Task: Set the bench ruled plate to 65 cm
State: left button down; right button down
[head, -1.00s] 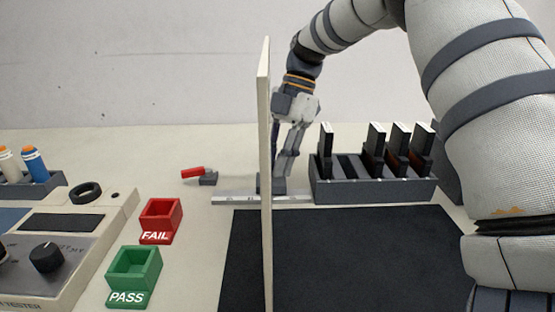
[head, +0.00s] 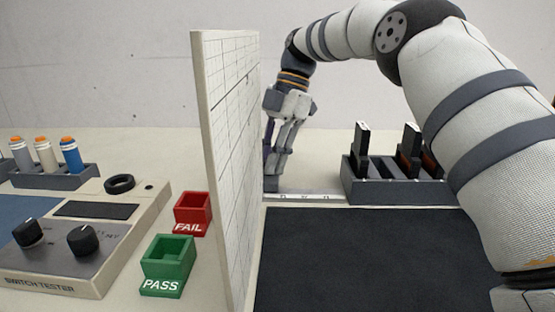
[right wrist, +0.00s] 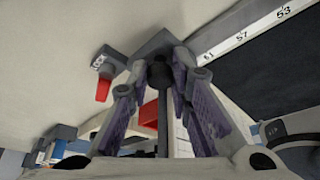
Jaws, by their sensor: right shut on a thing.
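The ruled plate (head: 232,150) stands upright in the head view, a pale panel with a printed grid, left of the black mat. Behind it runs a white scale strip (head: 312,197). In the right wrist view the strip (right wrist: 245,38) shows 53, 57 and 61, with 61 nearest the grey carriage (right wrist: 150,47). The carriage has a red lever (right wrist: 103,88) marked LOCK. My right gripper (head: 273,180) is behind the plate, its lower end partly hidden. In the right wrist view its fingers (right wrist: 160,85) are shut around the dark knobbed post (right wrist: 161,78) on the carriage. My left gripper is out of view.
Left of the plate are the red FAIL bin (head: 193,212), the green PASS bin (head: 167,262) and the switch tester (head: 120,213). A grey rack (head: 372,190) with dark upright pieces stands right of my gripper. The black mat (head: 370,250) is bare.

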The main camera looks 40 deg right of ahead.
jog(key=shift+a+f, duration=0.1)
jog(key=shift+a, duration=0.15)
jog(key=c, duration=1.6)
grip_release()
jog(key=shift+w, duration=0.1)
jog(key=shift+o, duration=0.7)
jog(key=shift+w+a, duration=0.1)
jog(key=shift+a, duration=0.05)
